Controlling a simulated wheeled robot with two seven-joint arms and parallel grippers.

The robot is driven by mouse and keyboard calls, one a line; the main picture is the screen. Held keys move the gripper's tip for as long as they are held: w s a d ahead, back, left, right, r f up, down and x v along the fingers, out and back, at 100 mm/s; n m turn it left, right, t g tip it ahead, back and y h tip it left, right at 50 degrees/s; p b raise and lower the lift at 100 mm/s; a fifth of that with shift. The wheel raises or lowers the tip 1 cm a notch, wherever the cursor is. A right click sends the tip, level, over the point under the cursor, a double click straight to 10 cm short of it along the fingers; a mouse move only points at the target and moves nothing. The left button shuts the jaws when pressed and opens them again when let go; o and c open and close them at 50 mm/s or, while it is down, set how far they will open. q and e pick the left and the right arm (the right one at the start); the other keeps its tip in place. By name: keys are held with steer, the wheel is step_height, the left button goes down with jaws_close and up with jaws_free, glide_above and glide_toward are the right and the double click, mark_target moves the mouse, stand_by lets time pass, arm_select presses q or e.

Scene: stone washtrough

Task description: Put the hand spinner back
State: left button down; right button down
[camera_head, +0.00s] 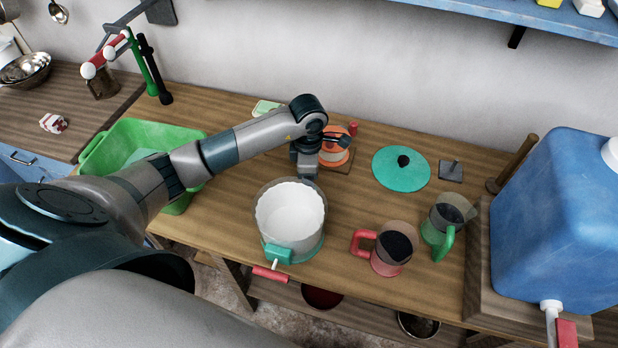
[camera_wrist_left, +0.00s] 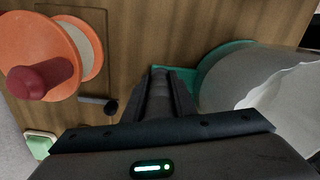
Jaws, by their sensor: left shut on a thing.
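The hand spinner appears to be the clear drum with a white inside (camera_head: 290,218), on a teal base with a teal box and a red crank at its front. It stands upright near the front edge of the wooden table. In the left wrist view its clear wall (camera_wrist_left: 245,75) and teal base are at the right. My left gripper (camera_head: 306,170) points down at the drum's far side. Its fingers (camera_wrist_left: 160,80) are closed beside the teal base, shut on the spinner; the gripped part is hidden. My right gripper is not in view.
An orange spool (camera_head: 334,150) with a red knob stands just behind my gripper. A teal lid (camera_head: 401,168), two dark-filled mugs (camera_head: 392,248) (camera_head: 447,215) and a blue water container (camera_head: 560,215) are to the right. A green tub (camera_head: 145,135) is left.

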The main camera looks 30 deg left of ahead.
arm_select(q)
steer(key=shift+f, duration=0.1)
steer(key=shift+f, duration=0.15)
steer(key=c, duration=1.5)
jaws_free()
steer(key=shift+o, duration=0.2)
